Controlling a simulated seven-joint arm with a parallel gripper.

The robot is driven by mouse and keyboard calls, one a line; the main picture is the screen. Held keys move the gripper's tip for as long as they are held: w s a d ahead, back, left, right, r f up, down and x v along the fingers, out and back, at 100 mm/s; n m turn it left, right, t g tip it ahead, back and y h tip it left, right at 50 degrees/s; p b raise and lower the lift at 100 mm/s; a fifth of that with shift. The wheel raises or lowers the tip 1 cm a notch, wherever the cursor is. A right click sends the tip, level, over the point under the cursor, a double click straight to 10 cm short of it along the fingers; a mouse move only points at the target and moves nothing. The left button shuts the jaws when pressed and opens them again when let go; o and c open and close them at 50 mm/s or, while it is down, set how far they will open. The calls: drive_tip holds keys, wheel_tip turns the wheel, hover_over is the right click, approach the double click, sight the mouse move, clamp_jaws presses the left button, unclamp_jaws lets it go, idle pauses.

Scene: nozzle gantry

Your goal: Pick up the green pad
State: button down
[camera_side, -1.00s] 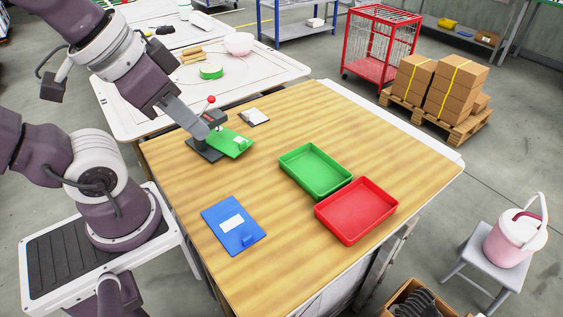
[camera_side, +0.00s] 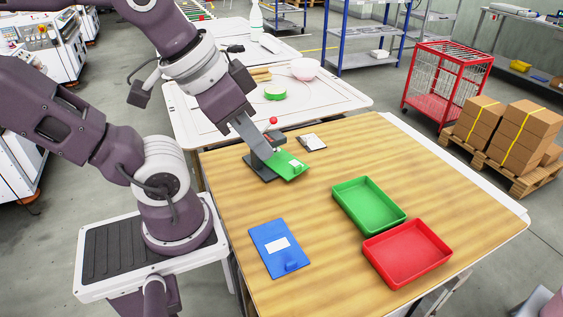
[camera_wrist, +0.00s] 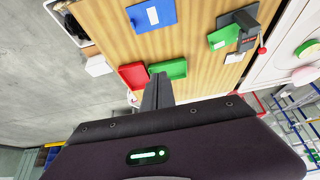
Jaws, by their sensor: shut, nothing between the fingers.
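The green pad (camera_side: 287,164) is a flat green plate with a small light label and a green tab. It sits against the dark grey stand with a red ball knob (camera_side: 273,121), towards the back left of the wooden table. The pad also shows in the wrist view (camera_wrist: 223,37), beside the stand (camera_wrist: 243,25). My gripper (camera_side: 266,154) is shut and empty. In the side view its grey fingers overlap the stand and partly hide it. In the wrist view the shut fingertips (camera_wrist: 159,77) appear well apart from the pad, high over the table.
A blue pad (camera_side: 279,247) with a white label lies at the table's front left. A green tray (camera_side: 369,205) and a red tray (camera_side: 407,253), both empty, stand to the right. The table's middle is clear.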

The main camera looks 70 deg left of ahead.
idle(0.4)
drive_tip(key=c, duration=1.5)
unclamp_jaws()
drive_tip(key=shift+o, duration=0.2)
drive_tip(key=n+g+h, duration=0.1)
drive_tip(key=n+g, duration=0.2)
drive_tip(key=g, duration=0.7)
hover_over(297, 166)
drive_tip(key=w, duration=0.3)
wheel_tip(297, 166, down, 16)
drive_tip(key=r, duration=0.1)
drive_tip(key=x, duration=0.8)
drive_tip(key=shift+w+a+f, duration=0.1)
drive_tip(key=shift+w+a, duration=0.1)
drive_tip(key=shift+a, duration=0.15)
